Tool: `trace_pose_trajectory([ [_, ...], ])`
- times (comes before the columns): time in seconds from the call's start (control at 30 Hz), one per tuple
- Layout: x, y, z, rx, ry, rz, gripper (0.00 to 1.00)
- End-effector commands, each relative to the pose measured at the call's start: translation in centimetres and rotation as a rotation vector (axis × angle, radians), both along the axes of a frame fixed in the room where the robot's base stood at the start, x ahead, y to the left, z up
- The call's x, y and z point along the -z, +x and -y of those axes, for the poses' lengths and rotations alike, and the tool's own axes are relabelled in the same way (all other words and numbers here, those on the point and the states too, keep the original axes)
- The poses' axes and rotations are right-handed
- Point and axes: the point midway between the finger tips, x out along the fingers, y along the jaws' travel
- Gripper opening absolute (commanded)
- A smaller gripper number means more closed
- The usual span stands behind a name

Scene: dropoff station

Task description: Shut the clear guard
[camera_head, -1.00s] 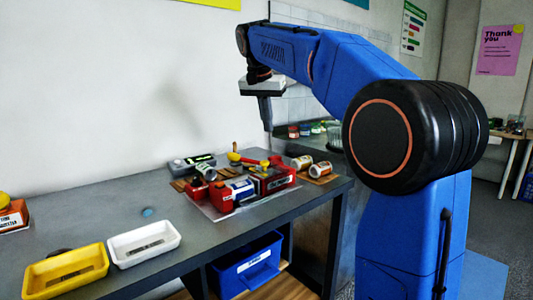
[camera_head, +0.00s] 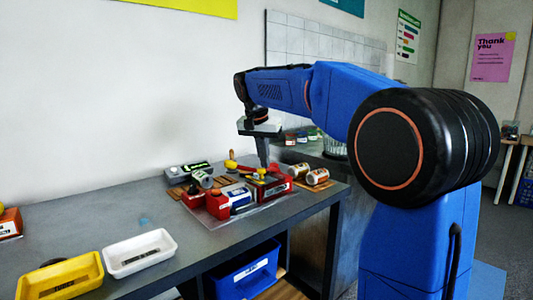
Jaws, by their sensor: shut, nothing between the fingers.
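A red device (camera_head: 279,190) with a yellow part on top stands at the right end of the grey table. I cannot make out the clear guard with certainty at this size. A pale sheet-like surface (camera_head: 262,207) shows around the device's foot, but I cannot tell whether it is part of the guard. My gripper (camera_head: 264,166) is shut and empty. It points down, with its tip just above or at the device's yellow top; contact cannot be told.
Red and blue-labelled containers (camera_head: 219,204) stand left of the device. A grey instrument (camera_head: 187,172) is behind. White (camera_head: 170,240) and yellow trays (camera_head: 97,268) sit front left. A blue bin (camera_head: 238,288) is below.

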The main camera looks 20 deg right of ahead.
Motion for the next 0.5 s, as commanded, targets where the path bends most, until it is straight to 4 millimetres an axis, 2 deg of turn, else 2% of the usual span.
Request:
trace_pose_trajectory([
  [0.13,0.13,-0.64,-0.66,0.0,0.0,0.0,0.0],
  [0.5,0.16,-0.74,-0.76,0.0,0.0,0.0,0.0],
])
